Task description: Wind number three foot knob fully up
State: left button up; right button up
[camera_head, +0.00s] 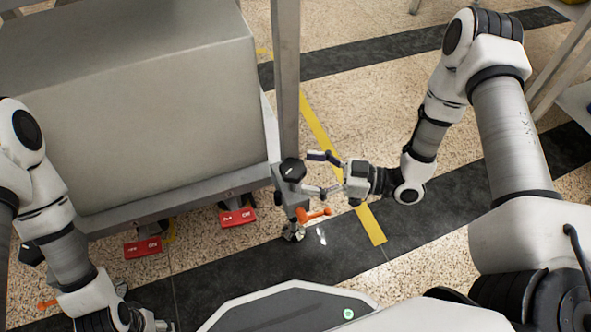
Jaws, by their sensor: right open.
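A black foot knob (292,169) sits on top of the corner foot at the base of the gantry's upright post. No number is legible on it. An orange lever (315,214) sticks out below the knob, above the foot pad (293,233) on the floor. My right gripper (311,173) comes in from the right, its two fingers spread apart beside the knob, with nothing between them. Whether a fingertip touches the knob I cannot tell. My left gripper (152,322) is at the bottom edge, mostly hidden or cut off.
A big grey block (145,110) rests on the gantry's low frame (185,201). Two red pedals (237,217) (142,247) stick out beneath it. Another orange lever (47,304) shows at lower left. Speckled floor with black and yellow strips (372,225) is open at right.

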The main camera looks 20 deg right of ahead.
aim_at(292, 167)
jog(key=b+x, duration=0.1)
jog(key=x, duration=0.3)
jog(key=shift+w+a+b, duration=0.1)
jog(key=shift+a+b, duration=0.15)
jog(key=shift+b, duration=0.1)
jog(key=c, duration=1.2)
pick_arm(q)
notch_tip(292, 167, down, 2)
jog(key=shift+f, duration=0.2)
jog(key=shift+r, duration=0.2)
pick_arm(e)
jog(key=shift+g, duration=0.3)
jog(key=shift+r+n+g+y+p, duration=0.15)
jog(key=shift+n+g+y+p, duration=0.65)
jog(key=shift+n+g+p, duration=0.5)
jog(key=n+g+p, duration=0.1)
jog(key=n+g, duration=0.1)
jog(key=g, duration=0.2)
jog(key=shift+y, duration=0.3)
jog(key=n+g, duration=0.3)
jog(key=g, duration=0.1)
pick_arm(q)
jog(key=shift+r, duration=1.5)
pick_arm(e)
jog(key=shift+n+g+h, duration=0.9)
jog(key=shift+n+g, duration=0.7)
jog(key=shift+g, duration=0.9)
